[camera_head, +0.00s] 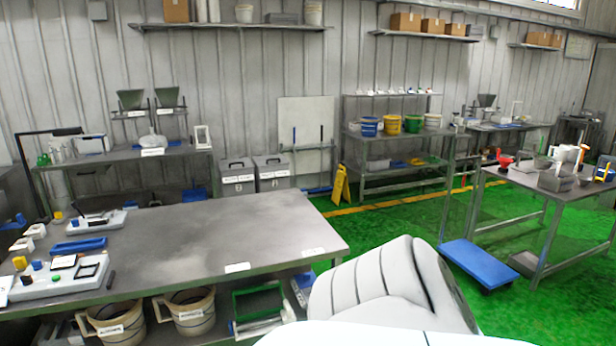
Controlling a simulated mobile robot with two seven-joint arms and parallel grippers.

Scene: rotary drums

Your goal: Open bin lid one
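Two grey bins with labels on their fronts stand side by side on the floor against the back wall, beyond the near table. The left bin (237,180) and the right bin (271,176) each have a dark handle on top, and both lids look shut. The labels are too small to read, so I cannot tell which is bin one. The near table hides part of the left bin's lower front. Neither of my grippers is in view; a white padded part of my own body fills the bottom right of centre.
A long grey table (190,237) lies between me and the bins, with scales and small tools at its left end. A yellow floor sign (341,185) stands right of the bins. A blue cart (482,263) is at right. Green floor (380,222) is open beyond the table.

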